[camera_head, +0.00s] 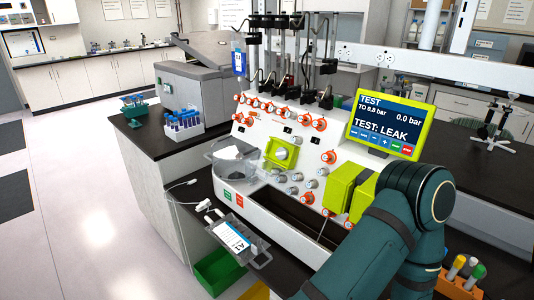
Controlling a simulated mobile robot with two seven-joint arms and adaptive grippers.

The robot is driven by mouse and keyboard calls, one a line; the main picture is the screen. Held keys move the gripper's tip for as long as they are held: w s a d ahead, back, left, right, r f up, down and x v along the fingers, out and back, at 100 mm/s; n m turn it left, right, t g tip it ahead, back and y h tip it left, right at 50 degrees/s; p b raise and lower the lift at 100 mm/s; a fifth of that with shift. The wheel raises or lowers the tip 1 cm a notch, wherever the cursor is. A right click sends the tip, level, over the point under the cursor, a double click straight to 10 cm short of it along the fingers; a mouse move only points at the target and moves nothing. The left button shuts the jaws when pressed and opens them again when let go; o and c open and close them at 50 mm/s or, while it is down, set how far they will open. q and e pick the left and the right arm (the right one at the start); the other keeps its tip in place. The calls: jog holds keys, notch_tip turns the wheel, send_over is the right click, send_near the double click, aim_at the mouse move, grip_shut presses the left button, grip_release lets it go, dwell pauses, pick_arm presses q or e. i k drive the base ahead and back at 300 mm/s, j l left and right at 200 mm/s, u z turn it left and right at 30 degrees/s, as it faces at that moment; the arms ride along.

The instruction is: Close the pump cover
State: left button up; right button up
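The white cell processor (248,132) stands on a dark bench in the middle of the view. A lime-green pump (270,156) on its front panel shows a light roller-like part in its centre, so its cover looks open. Two lime-green block-shaped housings (342,187) sit lower right on the panel and look closed. My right arm comes in from the lower right and hides part of the panel's right end. Neither gripper shows.
A lime-framed screen (389,129) reads "TEST: LEAK". Orange-ringed valves (329,157) stick out around the pumps. A clear-lidded bowl (233,158) is left of the pump. An orange rack with tubes (459,284) stands lower right.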

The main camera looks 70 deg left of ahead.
aim_at(268, 166)
jog(key=u, duration=2.2)
jog(key=i+j, duration=0.15)
jog(key=j, duration=0.15)
jog(key=i+j+z, duration=0.15)
jog(key=j, duration=0.2)
jog(key=i+z, duration=0.1)
jog(key=u, duration=0.1)
jog(key=k+j, duration=0.05)
